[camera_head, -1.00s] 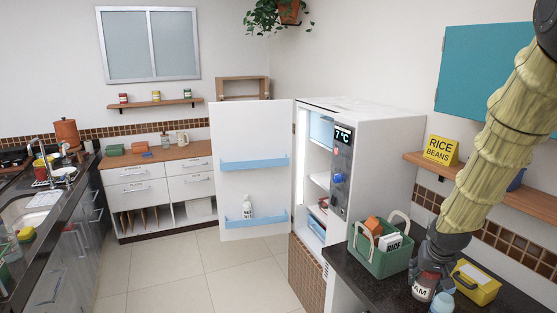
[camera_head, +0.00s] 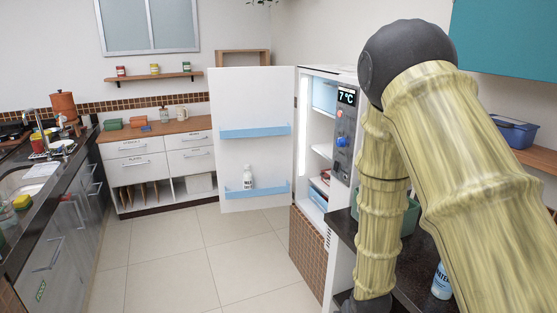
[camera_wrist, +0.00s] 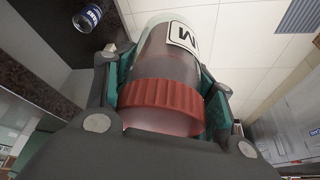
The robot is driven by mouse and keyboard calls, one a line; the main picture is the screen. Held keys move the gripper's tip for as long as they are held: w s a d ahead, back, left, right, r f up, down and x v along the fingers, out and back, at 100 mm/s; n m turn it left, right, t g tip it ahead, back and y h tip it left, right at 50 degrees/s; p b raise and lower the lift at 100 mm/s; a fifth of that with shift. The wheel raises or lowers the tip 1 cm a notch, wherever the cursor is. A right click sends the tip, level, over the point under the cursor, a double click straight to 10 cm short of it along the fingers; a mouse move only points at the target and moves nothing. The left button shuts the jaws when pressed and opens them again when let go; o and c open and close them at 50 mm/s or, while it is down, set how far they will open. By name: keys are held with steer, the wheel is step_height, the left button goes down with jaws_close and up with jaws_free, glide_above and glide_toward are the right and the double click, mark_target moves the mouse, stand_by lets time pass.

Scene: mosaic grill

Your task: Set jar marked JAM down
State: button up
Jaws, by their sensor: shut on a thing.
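The JAM jar (camera_wrist: 163,58) shows in the wrist view, a clear reddish jar with a red ribbed lid (camera_wrist: 165,103) and a white label partly in sight. My gripper (camera_wrist: 166,88) is shut on it, with a finger on either side. Pale floor tiles show beyond the jar, and the dark counter (camera_wrist: 105,45) lies to its left. In the head view my arm blocks much of the right side, and only a dark part of the hand shows at the bottom edge. The jar is hidden there.
The fridge door (camera_head: 250,105) stands open, with a white bottle (camera_head: 248,177) on its lower blue rack. A green basket (camera_head: 411,213) is mostly behind my arm. The tiled floor (camera_head: 170,265) ahead is clear.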

steer(key=s+a+f, duration=0.1)
steer(key=a+f, duration=0.1)
steer(key=shift+s+f+b, duration=0.35)
steer(key=shift+f, duration=0.05)
steer(key=shift+s+a+f, duration=0.25)
steer(key=shift+s, duration=0.05)
